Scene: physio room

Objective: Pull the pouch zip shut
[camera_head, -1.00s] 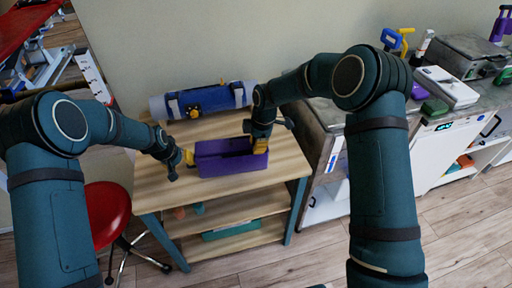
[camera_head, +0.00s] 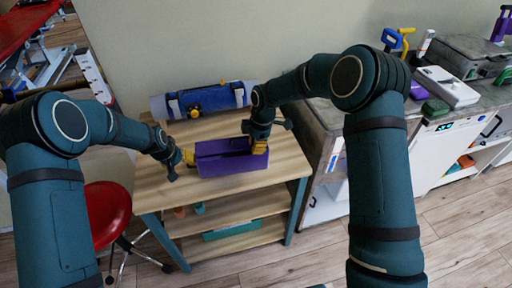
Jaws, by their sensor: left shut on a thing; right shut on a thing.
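A purple pouch (camera_head: 228,167) lies on the wooden table, its long dark opening facing up. My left gripper (camera_head: 186,157) is at the pouch's left end, shut on a small yellow part there, probably a tab of the pouch. My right gripper (camera_head: 258,143) is at the pouch's right end, pointing down, shut on another small yellow part (camera_head: 260,149). I cannot tell which yellow part is the zip pull; the zip itself is too small to make out.
The wooden table (camera_head: 285,170) has shelves below. A blue roll (camera_head: 222,97) with straps lies at its back. A red stool (camera_head: 107,210) stands at the left. A counter with cases and a white device (camera_head: 447,87) stands at the right. The table's front strip is clear.

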